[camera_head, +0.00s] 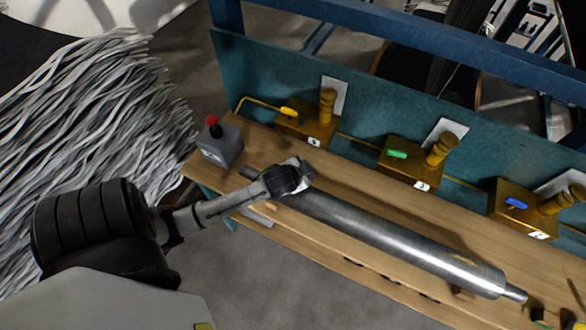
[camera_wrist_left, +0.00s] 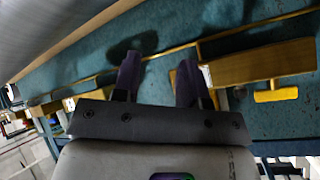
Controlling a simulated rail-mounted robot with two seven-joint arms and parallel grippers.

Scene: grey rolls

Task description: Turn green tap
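The green tap (camera_head: 397,154) is a small green handle on a brass valve block, the middle of three along the teal back panel in the head view. I cannot make it out in the left wrist view. My left gripper (camera_head: 298,176) is over the wooden bench, at the left end of the metal roller, left of the green tap and apart from it. In the left wrist view its two dark fingers (camera_wrist_left: 158,82) stand apart with nothing between them. My right gripper is in neither view.
A yellow tap (camera_head: 288,111) is at left, also in the wrist view (camera_wrist_left: 276,95); a blue tap (camera_head: 516,203) is at right. A red-button box (camera_head: 219,147) stands at the bench's left end. The steel roller (camera_head: 400,243) lies along the wooden bench (camera_head: 345,185).

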